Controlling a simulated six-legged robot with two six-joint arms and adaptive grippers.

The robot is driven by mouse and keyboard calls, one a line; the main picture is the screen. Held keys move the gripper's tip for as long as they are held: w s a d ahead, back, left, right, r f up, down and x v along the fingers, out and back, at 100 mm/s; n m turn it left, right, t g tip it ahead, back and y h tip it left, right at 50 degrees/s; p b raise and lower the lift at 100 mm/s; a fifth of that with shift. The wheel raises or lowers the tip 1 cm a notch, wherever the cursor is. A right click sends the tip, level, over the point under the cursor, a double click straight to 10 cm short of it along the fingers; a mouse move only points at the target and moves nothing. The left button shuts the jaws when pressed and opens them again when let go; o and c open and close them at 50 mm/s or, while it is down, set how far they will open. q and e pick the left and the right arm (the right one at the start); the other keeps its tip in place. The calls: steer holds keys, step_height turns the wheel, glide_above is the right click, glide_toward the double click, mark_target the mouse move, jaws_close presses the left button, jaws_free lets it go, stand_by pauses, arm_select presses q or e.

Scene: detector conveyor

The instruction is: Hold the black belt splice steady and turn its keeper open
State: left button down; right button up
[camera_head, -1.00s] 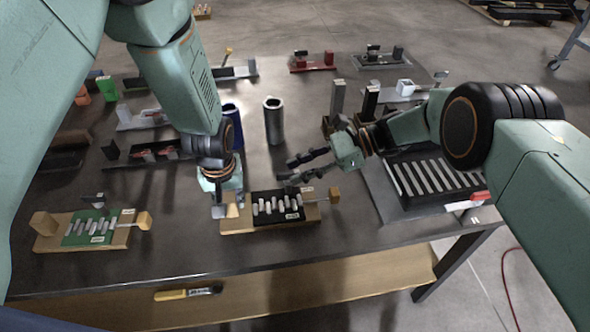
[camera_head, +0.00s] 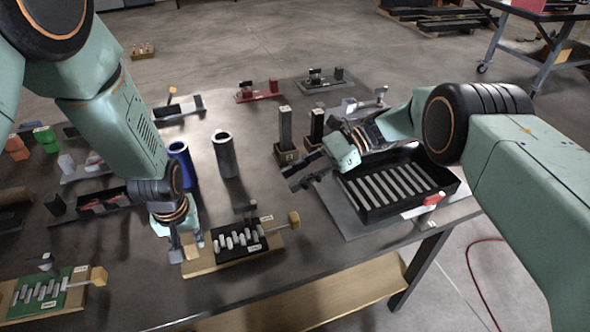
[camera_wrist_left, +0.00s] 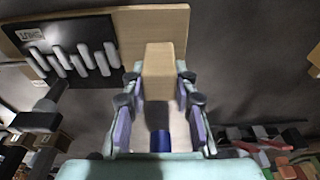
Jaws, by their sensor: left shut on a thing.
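The black belt splice (camera_head: 240,239) is a black panel with several pale pegs on a wooden board. The board has a wooden block at each end. Its grey keeper (camera_head: 246,210) stands at the far edge; the keeper also shows in the left wrist view (camera_wrist_left: 38,120). I cannot tell how far it is turned. My left gripper (camera_head: 186,250) is shut on the left end block (camera_wrist_left: 160,72), with a finger on each side. My right gripper (camera_head: 302,172) is open and empty, above the table, apart from the splice to its upper right.
A green splice (camera_head: 42,292) lies at the lower left. A blue cylinder (camera_head: 181,160) and a grey cylinder (camera_head: 225,153) stand behind the splice. A black tray with pale bars (camera_head: 448,186) sits at the right. Bare table lies between splice and tray.

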arm_select(q)
steer(key=c, duration=1)
jaws_free()
